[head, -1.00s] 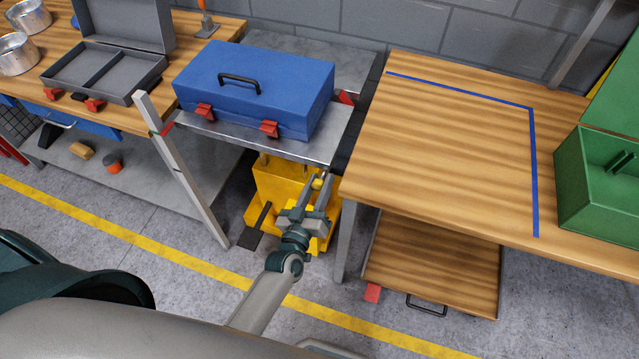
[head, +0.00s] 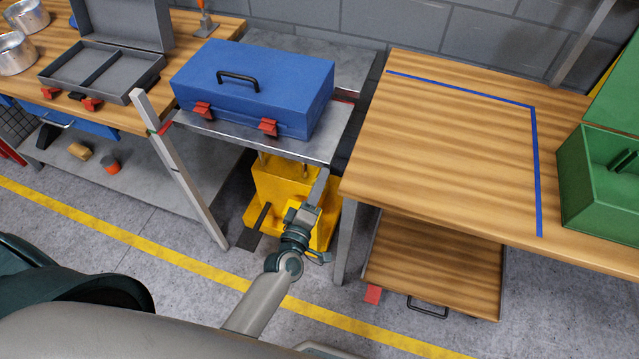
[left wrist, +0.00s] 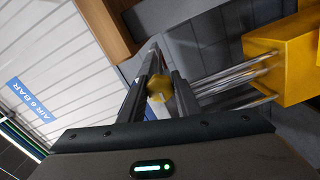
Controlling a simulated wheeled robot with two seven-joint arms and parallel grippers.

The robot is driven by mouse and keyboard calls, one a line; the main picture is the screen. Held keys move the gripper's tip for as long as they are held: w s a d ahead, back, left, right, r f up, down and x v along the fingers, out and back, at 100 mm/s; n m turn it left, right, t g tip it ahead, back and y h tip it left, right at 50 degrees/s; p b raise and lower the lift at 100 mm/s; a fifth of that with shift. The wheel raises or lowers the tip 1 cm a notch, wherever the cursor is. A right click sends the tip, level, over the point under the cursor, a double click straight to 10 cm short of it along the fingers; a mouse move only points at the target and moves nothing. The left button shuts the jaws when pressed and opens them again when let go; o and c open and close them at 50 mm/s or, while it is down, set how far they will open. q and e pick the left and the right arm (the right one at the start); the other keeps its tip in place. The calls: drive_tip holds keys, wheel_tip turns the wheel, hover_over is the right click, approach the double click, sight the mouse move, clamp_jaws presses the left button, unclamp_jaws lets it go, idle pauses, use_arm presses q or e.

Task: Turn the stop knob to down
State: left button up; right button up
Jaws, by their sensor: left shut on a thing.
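The stop knob (left wrist: 158,86) is a small yellow knob between the two fingers of my left gripper (left wrist: 157,90) in the left wrist view. The gripper is shut on it. In the head view my left gripper (head: 318,187) is at the right side of the yellow lift body (head: 272,185), under the steel platform. There the gripper is seen edge-on and hides the knob, so its pointing direction is unclear. My right gripper is not in view.
A blue toolbox (head: 252,88) with red latches stands on the steel platform (head: 200,127) above my gripper. A wooden table (head: 440,150) with a blue line is close on the right. A grey post (head: 181,170) rises on the left.

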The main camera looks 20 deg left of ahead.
use_arm(q)
drive_tip(key=shift+n, duration=0.4)
drive_tip(key=o, duration=1.1)
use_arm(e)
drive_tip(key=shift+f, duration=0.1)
use_arm(q)
drive_tip(key=s+b, duration=0.1)
drive_tip(key=s, duration=0.4)
drive_tip(key=s+b, duration=0.2)
drive_tip(key=s, duration=0.4)
drive_tip(key=s+b, duration=0.1)
drive_tip(key=s, duration=0.5)
drive_tip(key=shift+s+a+b, duration=0.25)
drive_tip(key=shift+a+b, duration=0.05)
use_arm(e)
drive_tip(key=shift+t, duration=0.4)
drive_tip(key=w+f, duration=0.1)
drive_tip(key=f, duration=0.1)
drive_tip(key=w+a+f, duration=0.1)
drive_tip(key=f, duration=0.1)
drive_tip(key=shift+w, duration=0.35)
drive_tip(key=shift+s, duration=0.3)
